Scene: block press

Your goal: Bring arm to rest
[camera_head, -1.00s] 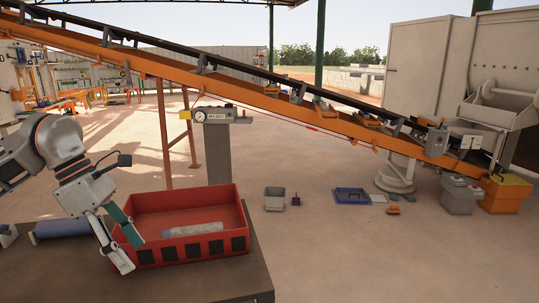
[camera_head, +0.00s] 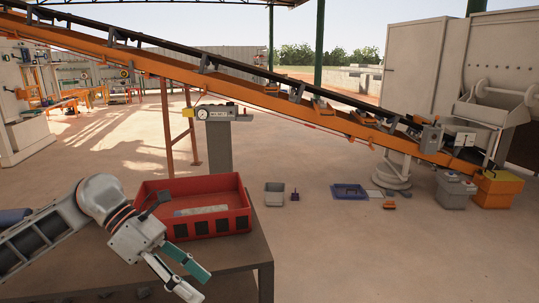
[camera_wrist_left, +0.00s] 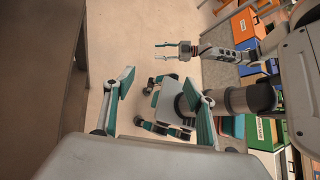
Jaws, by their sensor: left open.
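My left gripper (camera_head: 203,287) is open and empty in the head view, with one teal finger showing beside a pale one. It points down and to the right, in front of the red crate and near the table's front right. In the left wrist view the two fingers (camera_wrist_left: 160,86) stand wide apart with nothing between them. My right gripper (camera_wrist_left: 162,51) shows in the left wrist view, its two teal fingers apart and nothing between them. The red crate (camera_head: 212,227) stands on the dark table with a grey slab (camera_head: 200,211) lying inside it.
The dark table (camera_head: 258,247) ends just right of the crate. An orange conveyor (camera_head: 262,97) slopes across the back. A grey bin (camera_head: 274,194) and a blue tray (camera_head: 348,191) sit on the floor. Open floor lies right of the table.

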